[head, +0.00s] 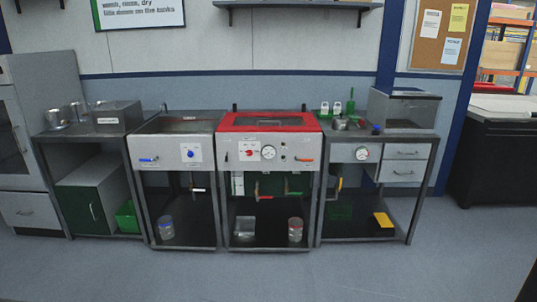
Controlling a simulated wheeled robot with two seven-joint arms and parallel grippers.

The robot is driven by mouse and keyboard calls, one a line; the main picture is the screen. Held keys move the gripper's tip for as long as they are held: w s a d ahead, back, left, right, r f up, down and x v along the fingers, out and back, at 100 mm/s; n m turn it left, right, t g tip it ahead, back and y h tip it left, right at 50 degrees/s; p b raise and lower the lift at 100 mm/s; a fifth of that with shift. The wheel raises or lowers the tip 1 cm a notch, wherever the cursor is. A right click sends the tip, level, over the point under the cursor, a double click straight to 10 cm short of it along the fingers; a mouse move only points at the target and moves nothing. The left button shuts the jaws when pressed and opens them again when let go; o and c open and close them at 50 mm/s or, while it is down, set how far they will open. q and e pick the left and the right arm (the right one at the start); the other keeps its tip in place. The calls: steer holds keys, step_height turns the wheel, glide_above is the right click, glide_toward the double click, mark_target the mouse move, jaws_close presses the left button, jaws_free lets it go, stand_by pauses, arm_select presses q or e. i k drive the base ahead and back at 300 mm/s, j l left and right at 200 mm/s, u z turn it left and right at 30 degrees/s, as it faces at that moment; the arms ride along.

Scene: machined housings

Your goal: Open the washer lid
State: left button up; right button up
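The washer (241,160) stands in the middle of the row along the back wall, with a white front panel. Its red lid (232,122) lies flat on top and looks shut; it has a dark window-like panel in its middle. The front panel carries a red control, a round dial gauge (268,152) and an orange-red handle (304,159) at its right. Neither of my grippers is in view. No gripper is seen touching the lid.
A sink unit (171,125) with a blue knob adjoins the washer at left. A bench with drawers (404,153) and a grey box (404,108) adjoins it at right. A shelf (298,4) hangs above. The floor (250,275) in front is clear.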

mark_target(226, 125)
steer(key=i+j, duration=0.1)
steer(key=i, duration=1.85)
